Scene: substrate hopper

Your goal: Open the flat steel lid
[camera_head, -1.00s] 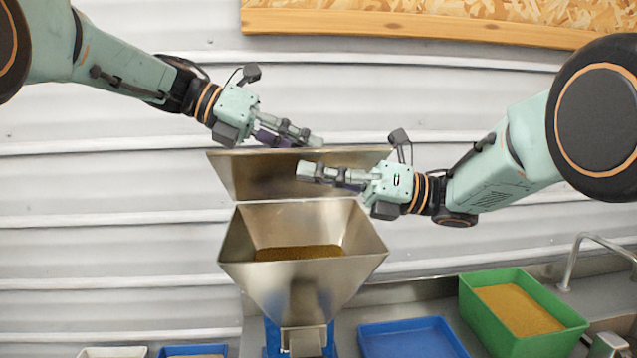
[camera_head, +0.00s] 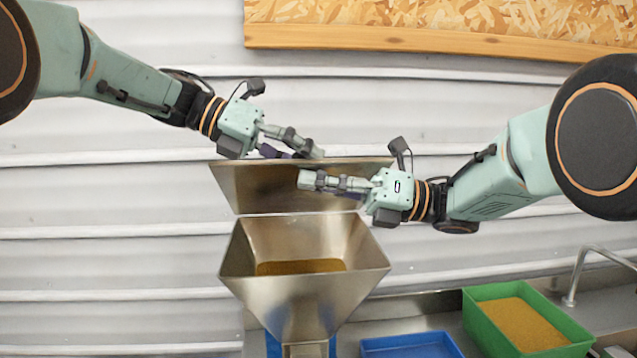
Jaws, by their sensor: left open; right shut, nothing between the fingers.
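The flat steel lid (camera_head: 250,190) stands raised and tilted back behind the hopper, so the hopper's mouth is uncovered. The steel hopper (camera_head: 285,300) is a square funnel with brown substrate (camera_head: 300,267) inside. My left gripper (camera_head: 312,153) is open at the lid's top edge; whether it touches the lid cannot be told. My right gripper (camera_head: 308,180) is shut and empty in front of the lid's upper part, and hides some of it. Any contact there cannot be told either.
A green bin (camera_head: 490,330) with tan material stands at the lower right, beside a blue tray (camera_head: 408,346). A bent metal pipe (camera_head: 578,268) rises behind the bin. A ribbed pale wall (camera_head: 110,230) lies behind, with a wood-framed board (camera_head: 440,37) above.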

